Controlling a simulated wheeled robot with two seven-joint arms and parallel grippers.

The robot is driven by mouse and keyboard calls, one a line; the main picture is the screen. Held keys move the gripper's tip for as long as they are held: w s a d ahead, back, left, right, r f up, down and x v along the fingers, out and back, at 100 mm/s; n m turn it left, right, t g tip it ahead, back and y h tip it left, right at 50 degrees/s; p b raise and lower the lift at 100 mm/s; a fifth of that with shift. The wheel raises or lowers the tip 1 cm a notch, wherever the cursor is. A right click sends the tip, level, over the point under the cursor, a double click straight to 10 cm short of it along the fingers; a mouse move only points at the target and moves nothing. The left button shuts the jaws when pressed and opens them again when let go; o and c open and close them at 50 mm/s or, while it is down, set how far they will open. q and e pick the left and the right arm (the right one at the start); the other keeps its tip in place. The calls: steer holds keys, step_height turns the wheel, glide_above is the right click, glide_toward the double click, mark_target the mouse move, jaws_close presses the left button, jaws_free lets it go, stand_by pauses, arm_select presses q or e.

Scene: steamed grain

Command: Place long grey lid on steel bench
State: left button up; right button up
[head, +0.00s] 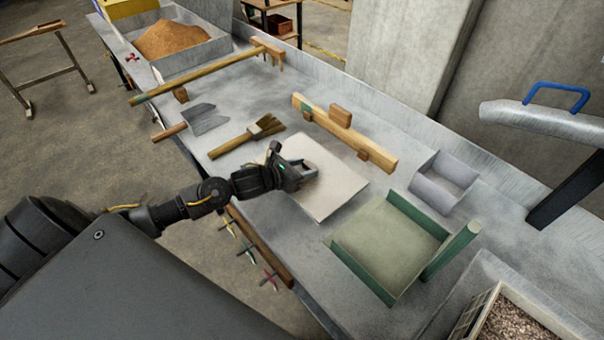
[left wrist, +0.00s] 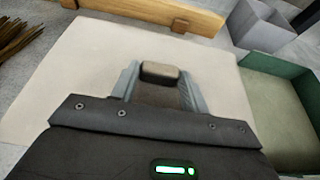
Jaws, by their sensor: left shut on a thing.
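A long grey lid (head: 545,122) with a blue handle (head: 560,92) is raised at the right edge of the head view. The steel bench (head: 385,120) runs diagonally below it. My left gripper (head: 305,173) is over a pale flat board (head: 335,195) on the bench, well left of the lid. In the left wrist view, its fingers are shut on a small dark knob (left wrist: 160,72) above the pale board (left wrist: 75,70). Whether the knob is fixed to the board cannot be told. My right gripper is not in view.
A green tray (head: 385,245) and an open grey box (head: 443,182) stand right of the board. A wooden bar (head: 345,132), a brush (head: 248,135), a rake (head: 205,72) and a scoop (head: 205,118) lie behind and left.

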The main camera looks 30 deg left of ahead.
arm_select(q)
steer(key=shift+w+a+f, duration=0.15)
steer(key=shift+a+f, duration=0.05)
step_height(320, 180, down, 3)
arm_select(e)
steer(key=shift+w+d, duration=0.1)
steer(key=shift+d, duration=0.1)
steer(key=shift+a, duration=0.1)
arm_select(q)
steer(key=shift+f, duration=0.1)
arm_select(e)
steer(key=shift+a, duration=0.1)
arm_select(q)
steer(key=shift+f, duration=0.15)
steer(key=o, duration=1.3)
steer(key=shift+c, duration=0.2)
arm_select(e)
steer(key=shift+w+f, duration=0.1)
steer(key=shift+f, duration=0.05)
